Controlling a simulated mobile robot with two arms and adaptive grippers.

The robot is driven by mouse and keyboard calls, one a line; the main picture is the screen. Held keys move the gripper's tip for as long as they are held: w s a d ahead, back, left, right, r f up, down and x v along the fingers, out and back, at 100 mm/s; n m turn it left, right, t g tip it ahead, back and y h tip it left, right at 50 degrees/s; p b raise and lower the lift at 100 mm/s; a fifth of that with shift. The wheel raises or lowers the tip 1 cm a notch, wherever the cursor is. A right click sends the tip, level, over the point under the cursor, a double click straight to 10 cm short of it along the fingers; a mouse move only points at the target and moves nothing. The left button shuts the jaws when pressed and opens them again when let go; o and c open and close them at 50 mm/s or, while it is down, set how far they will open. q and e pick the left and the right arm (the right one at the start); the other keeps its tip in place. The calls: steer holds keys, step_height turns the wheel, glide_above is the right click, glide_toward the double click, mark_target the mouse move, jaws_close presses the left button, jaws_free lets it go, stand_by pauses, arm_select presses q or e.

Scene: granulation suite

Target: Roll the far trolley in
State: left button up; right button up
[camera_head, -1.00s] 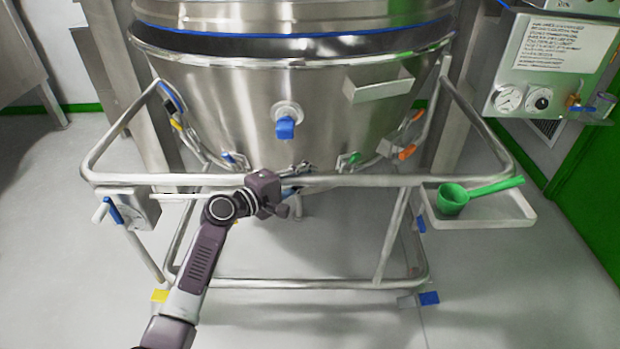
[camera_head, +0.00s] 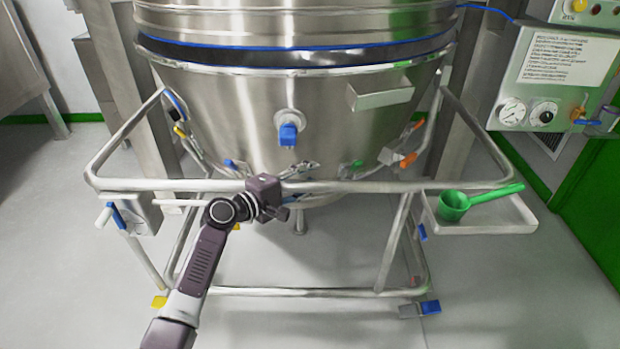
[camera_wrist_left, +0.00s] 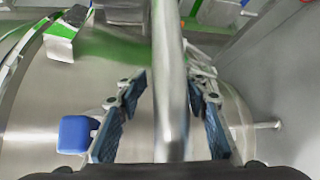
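The trolley is a steel bowl (camera_head: 235,115) in a tubular frame under a steel upper vessel (camera_head: 300,20) with a blue seal line. Its front push rail (camera_head: 370,187) runs across the head view. My left gripper (camera_head: 268,190) is at the front rail, left of its middle. In the left wrist view, the rail (camera_wrist_left: 170,80) passes between the two blue-padded fingers (camera_wrist_left: 170,105). A gap shows on either side, so the gripper is open around the rail. The fingers are mostly hidden in the head view. My right gripper is not in view.
A side tray (camera_head: 480,228) on the trolley's right holds a green scoop (camera_head: 453,206). Steel columns stand either side of the bowl. A gauge panel (camera_head: 540,88) is on the right by a green wall. The grey floor (camera_head: 520,300) at the front right is clear.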

mark_target(290, 187)
arm_select(q)
steer(key=shift+o, duration=0.4)
steer(key=shift+d+f, duration=0.1)
steer(key=shift+f, duration=0.1)
steer(key=v, duration=1.2)
